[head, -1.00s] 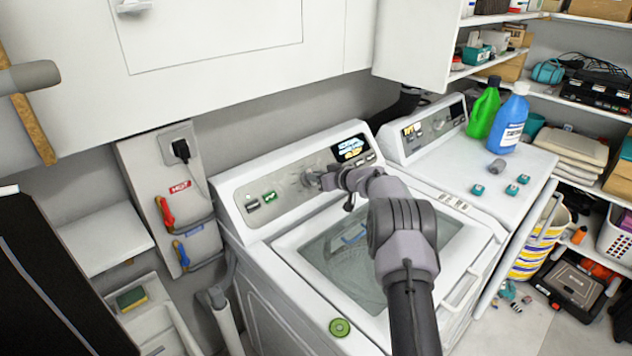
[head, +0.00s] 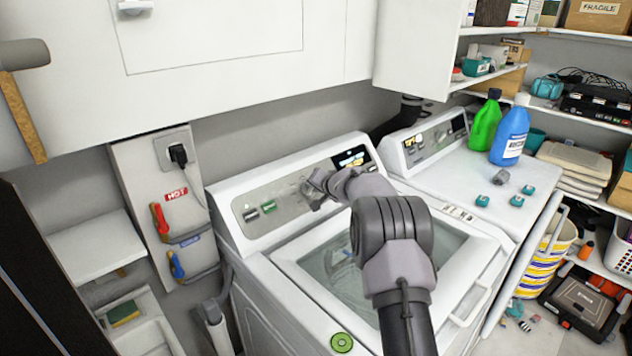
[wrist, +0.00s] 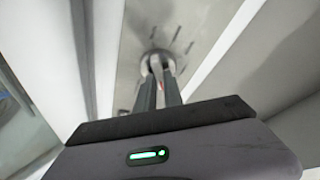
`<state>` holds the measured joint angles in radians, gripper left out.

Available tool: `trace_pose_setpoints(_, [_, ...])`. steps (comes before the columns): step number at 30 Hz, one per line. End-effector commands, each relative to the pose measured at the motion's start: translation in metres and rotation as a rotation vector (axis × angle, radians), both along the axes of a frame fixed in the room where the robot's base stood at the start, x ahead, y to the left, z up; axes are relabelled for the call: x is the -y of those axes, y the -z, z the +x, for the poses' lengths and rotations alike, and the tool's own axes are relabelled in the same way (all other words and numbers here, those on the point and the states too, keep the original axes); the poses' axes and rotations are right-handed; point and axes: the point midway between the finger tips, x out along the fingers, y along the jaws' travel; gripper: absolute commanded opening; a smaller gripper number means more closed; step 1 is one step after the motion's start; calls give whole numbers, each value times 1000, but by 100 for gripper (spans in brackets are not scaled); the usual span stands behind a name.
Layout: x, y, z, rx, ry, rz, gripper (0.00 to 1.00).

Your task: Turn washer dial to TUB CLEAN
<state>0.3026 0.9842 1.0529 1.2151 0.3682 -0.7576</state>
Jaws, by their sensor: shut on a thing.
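The washer (head: 290,262) stands in the middle of the head view, with a slanted grey control panel (head: 283,207) at its back. The round dial (wrist: 157,60) shows at the top middle of the wrist view, with dark marks on the panel around it. My gripper (wrist: 160,72) reaches the panel and its two fingers are shut on the dial. In the head view my gripper (head: 313,188) and arm hide most of the dial. The dial's pointer and the TUB CLEAN label cannot be read.
A second white machine (head: 470,165) stands to the right, with green (head: 484,125) and blue (head: 511,135) bottles and several small teal items on top. Hoses and valves (head: 165,222) are on the wall at left. Cabinets (head: 240,50) hang above the washer.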

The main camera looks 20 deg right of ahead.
Motion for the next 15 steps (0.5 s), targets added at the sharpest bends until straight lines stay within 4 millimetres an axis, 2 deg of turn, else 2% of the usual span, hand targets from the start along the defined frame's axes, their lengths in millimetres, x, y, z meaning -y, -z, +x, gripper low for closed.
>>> trace_pose_setpoints(1, [-1, -7, 0, -15, 25, 28, 0])
trace_pose_setpoints(15, [-1, -14, 0, -142, 324, 334, 0])
